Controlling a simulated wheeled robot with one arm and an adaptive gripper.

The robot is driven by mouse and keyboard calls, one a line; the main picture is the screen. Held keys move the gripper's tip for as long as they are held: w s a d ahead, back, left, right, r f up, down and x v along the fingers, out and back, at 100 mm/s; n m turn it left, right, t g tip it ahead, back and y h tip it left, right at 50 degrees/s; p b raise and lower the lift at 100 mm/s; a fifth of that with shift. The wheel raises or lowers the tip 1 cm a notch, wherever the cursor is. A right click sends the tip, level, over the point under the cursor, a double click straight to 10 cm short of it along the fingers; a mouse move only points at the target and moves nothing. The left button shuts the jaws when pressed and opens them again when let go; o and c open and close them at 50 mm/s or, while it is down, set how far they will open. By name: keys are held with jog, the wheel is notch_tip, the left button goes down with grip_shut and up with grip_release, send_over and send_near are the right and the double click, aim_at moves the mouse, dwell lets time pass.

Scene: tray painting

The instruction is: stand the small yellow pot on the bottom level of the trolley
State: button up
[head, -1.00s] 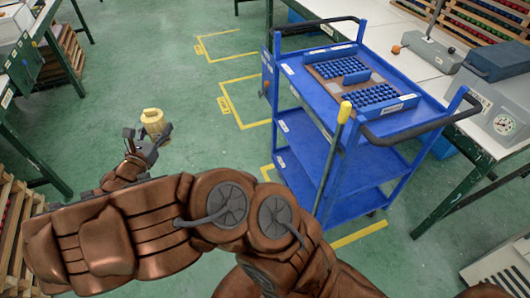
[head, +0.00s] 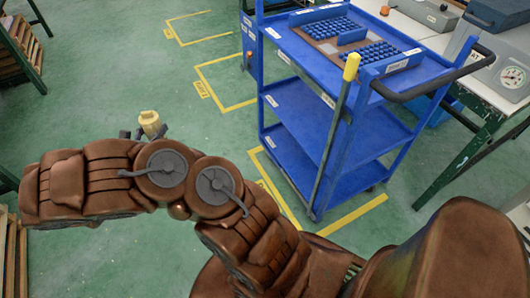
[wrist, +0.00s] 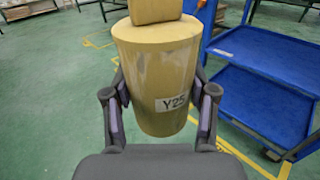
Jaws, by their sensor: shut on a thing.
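The small yellow pot (head: 149,121) is held by my gripper (head: 146,131), left of the trolley in the head view. In the wrist view the pot (wrist: 155,70) fills the middle, with a label reading Y25. The fingers of my gripper (wrist: 160,112) close on it from both sides. The blue trolley (head: 325,110) stands right of centre. Its bottom level (head: 335,185) looks empty where it shows, and the middle shelf above it also looks bare. In the wrist view blue shelves of the trolley (wrist: 270,95) show at the right.
A yellow-topped pole (head: 340,125) stands upright at the trolley's near side. Blue racks (head: 390,62) lie on the trolley's top. A workbench (head: 480,100) stands behind it at the right. Yellow floor markings (head: 225,85) surround clear green floor to the left.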

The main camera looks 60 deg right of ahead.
jog(key=s+d+f+m+g+b, duration=0.35)
jog(key=s+d+f+b, duration=0.3)
jog(key=d+f, duration=0.45)
jog(key=s+d+f+m+g+b, duration=0.2)
jog(key=s+d+f+g+b, duration=0.35)
jog(key=d+f+b, duration=0.55)
jog(key=s+d+f+m+g+y+b, duration=0.1)
jog(key=s+d+f+m+g+b, duration=0.25)
jog(key=s+f, duration=0.6)
jog(key=s+d+f+m+g+y+b, duration=0.1)
jog(key=s+d+f+g+b, duration=0.1)
jog(key=s+d+f+b, duration=0.5)
jog(key=b, duration=0.3)
send_over(291, 160)
notch_tip(291, 160, down, 5)
jog(key=shift+a+r, duration=0.1)
jog(key=shift+r, duration=0.05)
jog(key=shift+f+b, duration=0.3)
jog(key=shift+b, duration=0.1)
notch_tip(291, 160, down, 3)
jog(key=shift+b, duration=0.95)
jog(key=shift+r, duration=0.1)
